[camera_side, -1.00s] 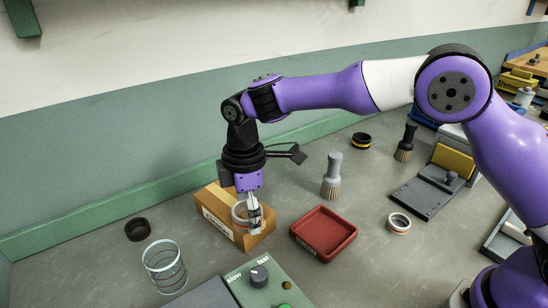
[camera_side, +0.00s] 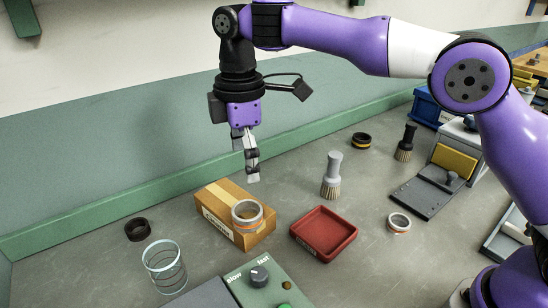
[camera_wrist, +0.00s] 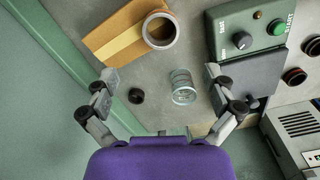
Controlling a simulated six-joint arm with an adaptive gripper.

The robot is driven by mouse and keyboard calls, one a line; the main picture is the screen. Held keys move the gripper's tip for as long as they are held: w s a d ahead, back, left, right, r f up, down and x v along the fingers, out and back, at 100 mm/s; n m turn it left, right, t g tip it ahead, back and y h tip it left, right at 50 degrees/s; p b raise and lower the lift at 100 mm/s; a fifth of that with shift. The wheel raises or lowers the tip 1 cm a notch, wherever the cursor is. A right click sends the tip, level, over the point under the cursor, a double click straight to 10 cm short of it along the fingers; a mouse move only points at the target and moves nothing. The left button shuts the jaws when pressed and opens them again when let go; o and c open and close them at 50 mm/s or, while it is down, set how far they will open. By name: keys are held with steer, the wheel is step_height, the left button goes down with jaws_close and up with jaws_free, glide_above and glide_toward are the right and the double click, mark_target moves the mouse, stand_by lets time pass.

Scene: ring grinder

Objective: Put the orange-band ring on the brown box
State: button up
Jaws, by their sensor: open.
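The brown box (camera_side: 212,197) lies on the bench in the side view, with paler tape and a label on its front. A silver ring (camera_side: 247,222) lies flat on its top toward the right end, with what looks like an orange band. It also shows on the box in the wrist view (camera_wrist: 160,43). Another silver ring (camera_side: 398,229) with an orange-red band lies on the bench at right. I cannot tell their band colours apart surely. My gripper (camera_side: 247,165) is open and empty, above the box and clear of the ring. Its fingers (camera_wrist: 160,75) are spread apart in the wrist view.
A red tray (camera_side: 325,250) and a grey brush (camera_side: 332,175) stand right of the box. A green control panel (camera_side: 262,285) is in front. A yellow-banded black ring (camera_side: 361,140) lies behind.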

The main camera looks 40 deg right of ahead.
steer(key=s+d+r+m+t, duration=0.3)
steer(key=s+d+r+m, duration=0.35)
steer(key=d, duration=0.45)
steer(key=s+d+f+m+t, duration=0.1)
steer(key=s+d+f+m, duration=0.1)
steer(key=s+d+m, duration=0.1)
steer(key=s+d+f+m+t, duration=0.1)
steer(key=s+d+f+m, duration=0.2)
steer(key=s, duration=0.5)
steer(key=shift+s+d+f+m+t, duration=0.15)
steer(key=shift+d+f+m+t, duration=0.25)
steer(key=shift+m, duration=0.65)
